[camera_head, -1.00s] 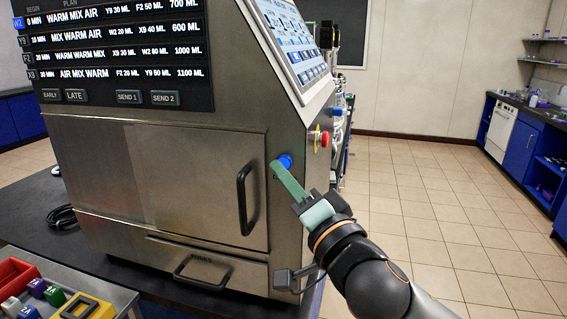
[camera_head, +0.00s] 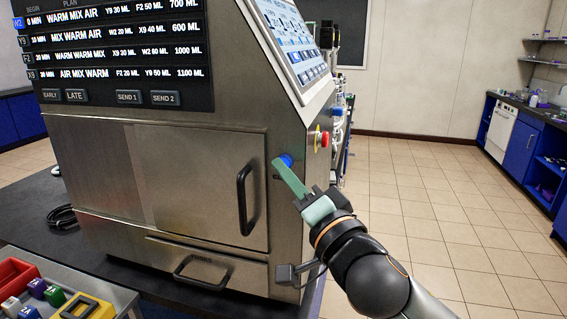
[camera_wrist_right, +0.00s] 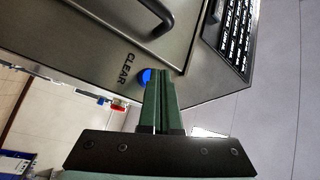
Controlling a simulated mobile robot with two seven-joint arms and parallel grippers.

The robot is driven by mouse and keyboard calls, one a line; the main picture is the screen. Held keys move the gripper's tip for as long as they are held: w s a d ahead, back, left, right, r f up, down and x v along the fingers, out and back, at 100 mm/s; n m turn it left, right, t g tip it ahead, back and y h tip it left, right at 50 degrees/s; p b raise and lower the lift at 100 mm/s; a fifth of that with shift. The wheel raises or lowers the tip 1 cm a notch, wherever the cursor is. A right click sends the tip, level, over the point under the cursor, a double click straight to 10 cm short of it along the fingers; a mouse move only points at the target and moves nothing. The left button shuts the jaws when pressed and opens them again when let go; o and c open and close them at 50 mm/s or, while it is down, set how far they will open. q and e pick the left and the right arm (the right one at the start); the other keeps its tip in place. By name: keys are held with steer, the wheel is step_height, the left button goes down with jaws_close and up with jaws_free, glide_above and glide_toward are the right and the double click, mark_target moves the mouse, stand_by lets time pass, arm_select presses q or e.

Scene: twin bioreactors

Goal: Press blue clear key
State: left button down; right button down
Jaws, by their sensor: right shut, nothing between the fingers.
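The blue clear key (camera_head: 286,160) sits on the front corner face of the steel bioreactor cabinet (camera_head: 170,155), to the right of its door handle. In the right wrist view the blue key (camera_wrist_right: 146,76) shows beside the word CLEAR, partly hidden by the fingertips. My right gripper (camera_head: 276,164) has its green fingers shut and empty. Its tips are at the key's lower left edge in the head view; I cannot tell whether they touch it. The fingers (camera_wrist_right: 160,72) also show closed together in the right wrist view. My left gripper is not in view.
A red knob (camera_head: 324,139) on a yellow ring and another blue part (camera_head: 338,111) project from the cabinet's right side. The door handle (camera_head: 247,200) stands out left of the key. A tray with coloured blocks (camera_head: 85,307) is at the lower left. Open floor lies right.

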steer(key=shift+w+d, duration=0.1)
steer(key=shift+w, duration=0.3)
stand_by(0.6)
stand_by(0.3)
steer(key=shift+s+a, duration=0.25)
steer(key=shift+s, duration=0.55)
steer(key=s, duration=0.1)
steer(key=s+a, duration=0.1)
steer(key=s, duration=0.2)
steer(key=shift+s+a, duration=0.25)
steer(key=shift+s, duration=0.1)
stand_by(0.3)
